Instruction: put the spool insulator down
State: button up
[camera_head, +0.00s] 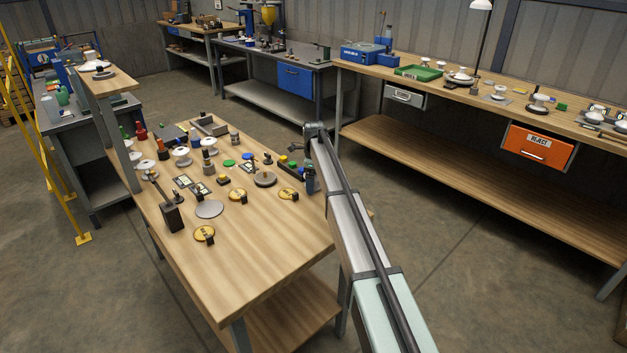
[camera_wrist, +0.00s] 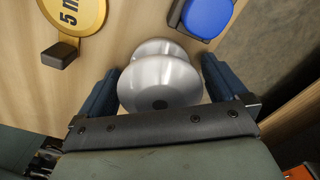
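A grey-white spool insulator (camera_wrist: 160,82) with two rounded flanges shows in the wrist view, between the two dark blue fingers of my gripper (camera_wrist: 160,92). The fingers press against its left and right sides. In the head view my gripper (camera_head: 311,186) is low at the right edge of the near wooden table (camera_head: 270,255), and the spool cannot be made out there. I cannot tell whether the spool touches the tabletop.
A yellow disc (camera_wrist: 75,14) with a black block (camera_wrist: 60,54) lies left of the spool; a blue round piece (camera_wrist: 207,15) is beyond it, right.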

notch_tip(320, 180, up, 12)
jog(key=shift+r, duration=0.15)
dwell(0.7)
